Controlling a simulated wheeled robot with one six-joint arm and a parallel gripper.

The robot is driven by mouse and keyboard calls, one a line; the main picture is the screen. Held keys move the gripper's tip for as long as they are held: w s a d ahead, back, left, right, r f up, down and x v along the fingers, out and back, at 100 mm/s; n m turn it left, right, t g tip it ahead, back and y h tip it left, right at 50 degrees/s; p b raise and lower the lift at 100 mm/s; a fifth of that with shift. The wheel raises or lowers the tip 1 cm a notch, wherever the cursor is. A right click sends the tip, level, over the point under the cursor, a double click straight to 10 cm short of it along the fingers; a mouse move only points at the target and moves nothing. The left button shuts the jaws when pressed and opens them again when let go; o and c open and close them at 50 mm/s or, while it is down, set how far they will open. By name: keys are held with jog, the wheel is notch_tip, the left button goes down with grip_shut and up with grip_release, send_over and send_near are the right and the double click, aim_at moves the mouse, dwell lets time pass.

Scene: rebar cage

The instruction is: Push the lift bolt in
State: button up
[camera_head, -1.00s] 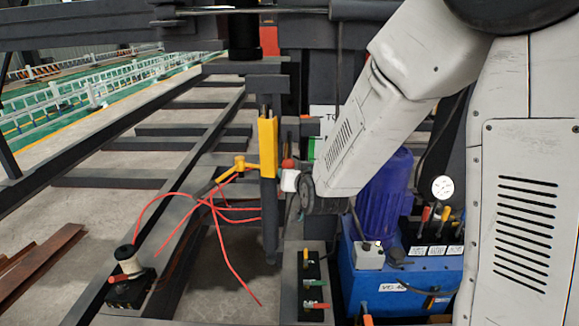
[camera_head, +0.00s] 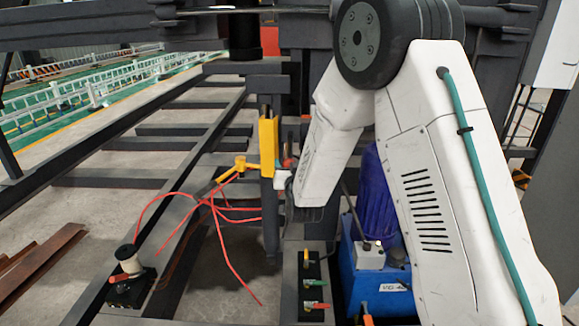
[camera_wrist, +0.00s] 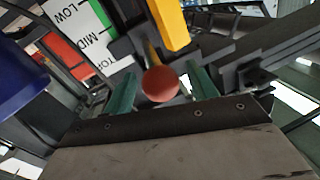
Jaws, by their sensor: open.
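A round red knob (camera_wrist: 161,84), which appears to be the end of the lift bolt, faces the camera in the wrist view. A short yellowish shaft shows behind it. The knob also shows small in the head view (camera_head: 287,163), just right of the yellow upright sleeve (camera_head: 267,146). My gripper (camera_wrist: 162,76) is open, with one green finger on each side of the knob and a visible gap to each. I cannot tell whether the palm touches the knob. In the head view my arm hides most of the gripper. The yellow sleeve also shows in the wrist view (camera_wrist: 170,24).
A sign marked LOW and MID (camera_wrist: 85,32) stands left of the knob. A blue pump unit (camera_head: 375,285) and a valve block (camera_head: 312,285) stand below my arm. Dark beams surround the post.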

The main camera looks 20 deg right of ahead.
aim_at(289, 157)
jog(key=shift+w, duration=0.1)
grip_shut()
jog(key=w, duration=0.2)
jog(key=w+d, duration=0.1)
jog(key=w, duration=0.1)
jog(key=shift+d, duration=0.2)
jog(key=shift+w+r, duration=0.1)
jog(key=shift+w, duration=0.2)
jog(key=shift+d, duration=0.1)
grip_release()
jog(key=shift+w, duration=0.1)
